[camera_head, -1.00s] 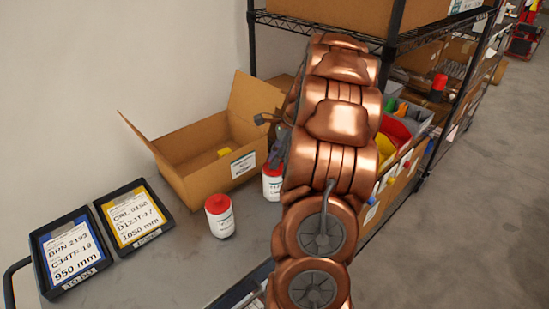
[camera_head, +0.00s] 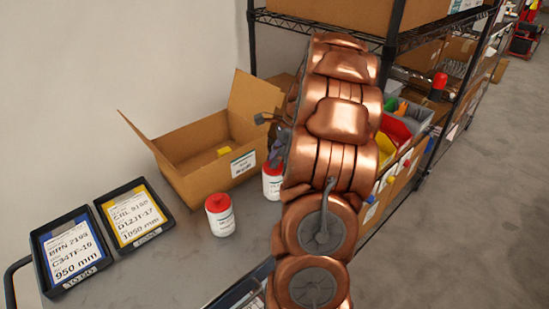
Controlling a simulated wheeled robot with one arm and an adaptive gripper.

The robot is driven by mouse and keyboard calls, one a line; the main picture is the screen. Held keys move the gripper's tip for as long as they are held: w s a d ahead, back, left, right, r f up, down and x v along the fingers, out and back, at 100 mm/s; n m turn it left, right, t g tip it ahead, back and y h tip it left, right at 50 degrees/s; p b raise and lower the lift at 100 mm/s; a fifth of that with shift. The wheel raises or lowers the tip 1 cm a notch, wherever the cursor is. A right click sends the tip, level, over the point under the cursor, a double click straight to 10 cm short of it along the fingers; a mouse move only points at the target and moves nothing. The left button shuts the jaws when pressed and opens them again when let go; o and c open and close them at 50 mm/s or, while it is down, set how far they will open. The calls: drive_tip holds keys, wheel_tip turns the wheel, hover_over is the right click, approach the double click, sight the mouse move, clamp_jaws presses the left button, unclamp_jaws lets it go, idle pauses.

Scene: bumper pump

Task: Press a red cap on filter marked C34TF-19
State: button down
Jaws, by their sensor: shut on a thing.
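Two white filters with red tops stand upright on the grey bench: one in the open (camera_head: 220,215), the other to its right (camera_head: 273,182), partly behind my copper arm. Their small labels are not readable. My gripper (camera_head: 277,150) is mostly hidden behind the arm; its dark parts show just above the right filter's red top. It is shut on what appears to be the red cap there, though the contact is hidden. A blue-edged tray (camera_head: 72,250) at the left holds a card reading C34TF-19. A yellow-edged tray (camera_head: 134,216) beside it reads D1ZJT-17.
An open cardboard box (camera_head: 205,172) stands behind the filters, with a small yellow thing inside. A black wire shelf (camera_head: 394,40) and colourful bins (camera_head: 400,128) stand behind and right of my arm. Bare bench (camera_head: 180,265) lies in front of the trays and left filter.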

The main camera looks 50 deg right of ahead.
drive_tip(key=c, duration=0.9)
unclamp_jaws()
drive_tip(key=shift+c, duration=0.2)
drive_tip(key=o, duration=0.5)
drive_tip(key=shift+r, duration=0.15)
drive_tip(key=shift+r+p, duration=1.5)
drive_tip(key=shift+r, duration=1.85)
clamp_jaws()
